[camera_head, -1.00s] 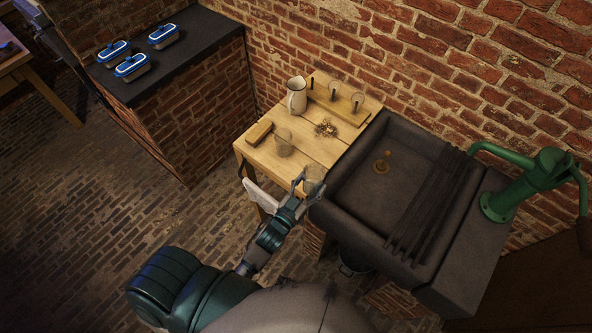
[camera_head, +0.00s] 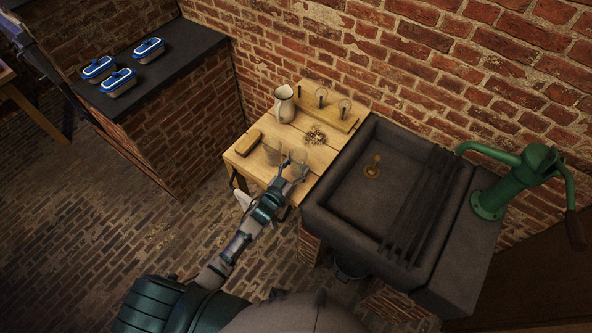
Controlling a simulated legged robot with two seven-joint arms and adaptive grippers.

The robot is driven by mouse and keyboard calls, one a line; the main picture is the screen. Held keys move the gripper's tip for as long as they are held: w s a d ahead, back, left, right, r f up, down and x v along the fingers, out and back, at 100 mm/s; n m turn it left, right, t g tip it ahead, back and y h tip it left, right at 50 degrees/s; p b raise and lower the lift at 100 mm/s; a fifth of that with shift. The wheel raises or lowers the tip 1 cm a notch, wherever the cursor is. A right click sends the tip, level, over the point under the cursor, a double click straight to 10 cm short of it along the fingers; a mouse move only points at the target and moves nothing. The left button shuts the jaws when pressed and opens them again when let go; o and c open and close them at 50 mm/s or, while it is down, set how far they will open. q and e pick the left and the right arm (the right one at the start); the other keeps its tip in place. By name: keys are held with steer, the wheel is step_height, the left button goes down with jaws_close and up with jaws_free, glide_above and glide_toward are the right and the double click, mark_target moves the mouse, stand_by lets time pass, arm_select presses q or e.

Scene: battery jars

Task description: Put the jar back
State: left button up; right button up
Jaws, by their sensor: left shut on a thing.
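My left gripper (camera_head: 291,167) is shut on a clear glass jar (camera_head: 299,169) over the front right part of the wooden table (camera_head: 244,166). The jar is faint, and I cannot tell whether it touches the tabletop. A second glass jar (camera_head: 271,154) stands on the table just left of the gripper. At the back of the table is a wooden rack (camera_head: 326,117) with dark pegs. Glass jars show at its middle peg (camera_head: 322,98) and right peg (camera_head: 344,106); the left peg (camera_head: 299,89) looks bare. My right gripper is not in view.
A white jug (camera_head: 285,104) stands left of the rack. A small brown heap (camera_head: 316,137) lies before the rack, and a wooden block (camera_head: 248,142) lies at the left. A dark sink (camera_head: 345,193) adjoins the table's right side. Blue-lidded containers (camera_head: 149,50) stand on the far counter.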

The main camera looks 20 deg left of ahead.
arm_select(q)
steer(key=shift+f, duration=1)
steer(key=o, duration=1.4)
steer(key=shift+f, duration=0.1)
steer(key=shift+o, duration=0.2)
steer(key=v, duration=1.2)
